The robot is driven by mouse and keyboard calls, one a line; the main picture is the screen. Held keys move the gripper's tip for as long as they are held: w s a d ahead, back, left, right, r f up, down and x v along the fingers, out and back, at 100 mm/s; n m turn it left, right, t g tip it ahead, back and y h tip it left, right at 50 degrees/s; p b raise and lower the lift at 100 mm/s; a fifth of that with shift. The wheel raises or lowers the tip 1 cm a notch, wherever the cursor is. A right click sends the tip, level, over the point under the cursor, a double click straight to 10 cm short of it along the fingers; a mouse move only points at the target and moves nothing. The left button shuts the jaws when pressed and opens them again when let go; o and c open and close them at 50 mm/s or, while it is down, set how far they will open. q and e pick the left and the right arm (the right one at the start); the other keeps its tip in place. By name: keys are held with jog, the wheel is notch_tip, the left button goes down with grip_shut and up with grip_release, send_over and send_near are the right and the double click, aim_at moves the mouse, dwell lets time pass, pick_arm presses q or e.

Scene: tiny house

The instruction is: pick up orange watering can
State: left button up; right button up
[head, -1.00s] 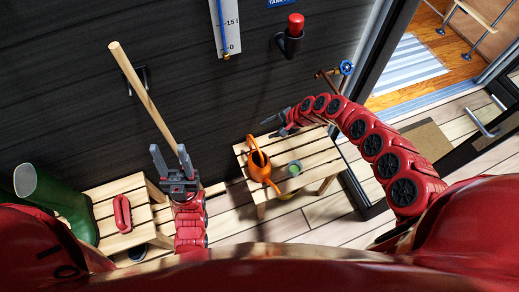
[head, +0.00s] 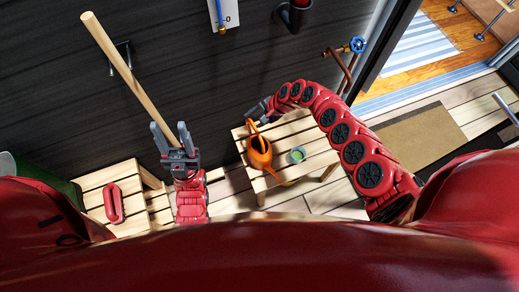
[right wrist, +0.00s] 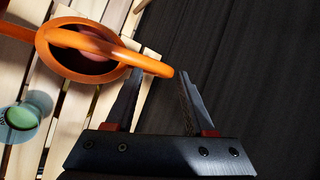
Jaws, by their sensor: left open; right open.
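The orange watering can (head: 260,152) stands on a slatted wooden bench (head: 318,143) in the head view. In the right wrist view its round opening and looped handle (right wrist: 130,58) fill the upper left. My right gripper (right wrist: 160,75) is open, and the outer end of the handle shows between its fingertips. I cannot tell whether the handle is fully inside the jaws or touches them. In the head view the right gripper is at the can's far side, with its fingers partly hidden.
A small green-topped cup (head: 297,155) stands right of the can on the bench. A second slatted bench (head: 145,178) with a red object (head: 113,203) is at left. A wooden pole (head: 115,60) leans near the dark wall (head: 60,90). Pipes with a blue valve (head: 357,45) are behind the right arm.

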jog(key=b+x, duration=0.1)
jog(key=x, duration=0.1)
jog(key=b+x, duration=0.2)
jog(key=x, duration=0.1)
jog(key=shift+a, duration=0.4)
grip_shut()
dwell(1.1)
